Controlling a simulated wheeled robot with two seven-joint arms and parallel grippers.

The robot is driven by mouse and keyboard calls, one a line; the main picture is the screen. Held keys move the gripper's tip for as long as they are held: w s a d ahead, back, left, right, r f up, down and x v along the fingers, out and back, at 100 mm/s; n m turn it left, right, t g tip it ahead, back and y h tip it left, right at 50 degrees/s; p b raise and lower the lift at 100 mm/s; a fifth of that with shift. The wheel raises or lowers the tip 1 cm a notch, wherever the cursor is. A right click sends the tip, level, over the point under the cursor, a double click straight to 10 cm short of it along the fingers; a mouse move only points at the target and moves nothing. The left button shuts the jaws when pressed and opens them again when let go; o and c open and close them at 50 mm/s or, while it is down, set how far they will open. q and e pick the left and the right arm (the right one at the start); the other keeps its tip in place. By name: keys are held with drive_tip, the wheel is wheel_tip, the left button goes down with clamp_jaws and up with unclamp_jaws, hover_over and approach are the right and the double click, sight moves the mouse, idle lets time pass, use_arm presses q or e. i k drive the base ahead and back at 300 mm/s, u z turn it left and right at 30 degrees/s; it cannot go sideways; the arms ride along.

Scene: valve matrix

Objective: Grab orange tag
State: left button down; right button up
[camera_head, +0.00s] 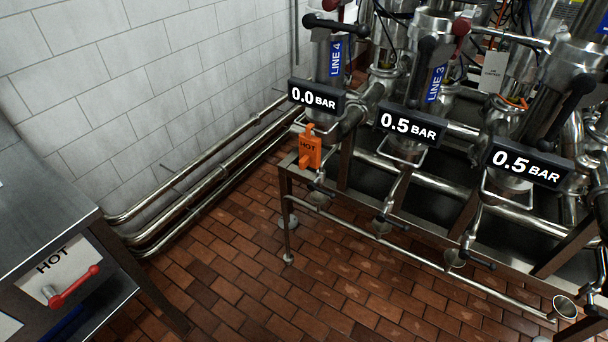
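Neither of my grippers shows in the head view.
Two 0.5 BAR displays (411,125) (531,165) sit to the right, with steel pipes and handles around them. A metal cabinet (60,215) with a HOT panel (62,268) and red handle (73,286) stands at left. Wall pipes (180,212) run behind. Brick floor (240,285) is clear.

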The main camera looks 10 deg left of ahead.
sight(310, 146)
drive_tip(key=z, duration=0.05)
drive_tip(key=k, duration=0.7)
drive_tip(key=u, duration=1.25)
drive_tip(key=i, duration=1.75)
drive_tip(key=z, duration=0.95)
